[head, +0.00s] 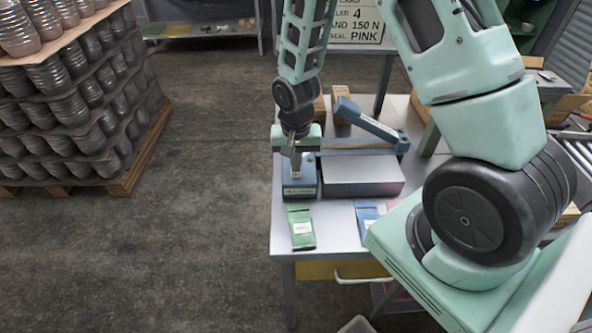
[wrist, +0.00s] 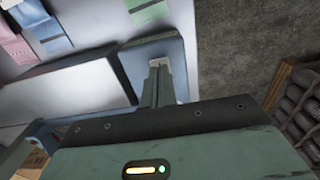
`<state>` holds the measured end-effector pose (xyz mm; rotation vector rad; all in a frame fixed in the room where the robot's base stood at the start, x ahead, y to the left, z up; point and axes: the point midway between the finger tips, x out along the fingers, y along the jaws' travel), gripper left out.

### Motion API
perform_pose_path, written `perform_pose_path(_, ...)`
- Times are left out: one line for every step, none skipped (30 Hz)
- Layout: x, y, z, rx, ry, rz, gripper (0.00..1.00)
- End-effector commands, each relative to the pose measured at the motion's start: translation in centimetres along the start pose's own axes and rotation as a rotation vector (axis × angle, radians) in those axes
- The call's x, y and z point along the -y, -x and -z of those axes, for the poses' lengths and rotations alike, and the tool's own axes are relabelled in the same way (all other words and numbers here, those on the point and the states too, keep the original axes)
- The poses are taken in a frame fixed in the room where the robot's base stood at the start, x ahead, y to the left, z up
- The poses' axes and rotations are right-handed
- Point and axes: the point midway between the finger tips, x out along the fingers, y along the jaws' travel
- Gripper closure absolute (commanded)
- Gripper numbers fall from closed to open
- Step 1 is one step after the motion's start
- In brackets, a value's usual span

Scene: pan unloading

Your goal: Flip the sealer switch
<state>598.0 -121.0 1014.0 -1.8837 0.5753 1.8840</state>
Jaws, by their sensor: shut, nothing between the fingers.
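The sealer stands on the grey table, with a light flat plate (head: 362,175), a raised blue lever arm (head: 371,123) and a dark blue control box (head: 299,191) at its left end. My gripper (head: 296,163) points down over the control box, its fingers shut and empty. In the wrist view the fingertips (wrist: 157,64) overlap the blue box top (wrist: 132,63); I cannot tell whether they touch it. The switch cannot be made out and may be hidden by the fingers.
A green pouch (head: 301,228) and a blue pouch (head: 366,214) lie at the table's front, with a pink one beside the blue. A sign (head: 357,22) stands behind. A pallet of cans (head: 70,110) is at left; open floor (head: 215,130) lies between.

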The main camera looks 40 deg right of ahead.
Motion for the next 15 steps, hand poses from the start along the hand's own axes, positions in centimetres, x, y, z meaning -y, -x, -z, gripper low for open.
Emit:
perform_pose_path(0.00, -0.15, 0.01, 0.000, 0.000, 0.000, 1.00)
perform_pose_path(0.01, -0.19, 0.01, 0.000, 0.000, 0.000, 1.00)
perform_pose_path(0.01, -0.25, 0.01, 0.000, 0.000, 0.000, 1.00)
perform_pose_path(0.00, -0.29, 0.01, 0.000, 0.000, 0.000, 1.00)
perform_pose_path(0.01, -0.33, 0.01, 0.000, 0.000, 0.000, 1.00)
perform_pose_path(0.01, -0.39, 0.01, 0.000, 0.000, 0.000, 1.00)
perform_pose_path(0.01, -0.44, 0.01, 0.000, 0.000, 0.000, 1.00)
perform_pose_path(0.01, -0.48, 0.01, 0.000, 0.000, 0.000, 1.00)
perform_pose_path(0.01, -0.53, 0.01, 0.000, 0.000, 0.000, 1.00)
perform_pose_path(0.01, -0.58, 0.01, 0.000, 0.000, 0.000, 1.00)
perform_pose_path(0.01, -0.62, 0.01, 0.000, 0.000, 0.000, 1.00)
perform_pose_path(0.01, -0.68, 0.01, 0.000, 0.000, 0.000, 1.00)
perform_pose_path(0.01, -0.72, 0.01, 0.000, 0.000, 0.000, 1.00)
perform_pose_path(0.01, -0.76, 0.01, 0.000, 0.000, 0.000, 1.00)
perform_pose_path(0.01, -0.82, 0.01, 0.000, 0.000, 0.000, 1.00)
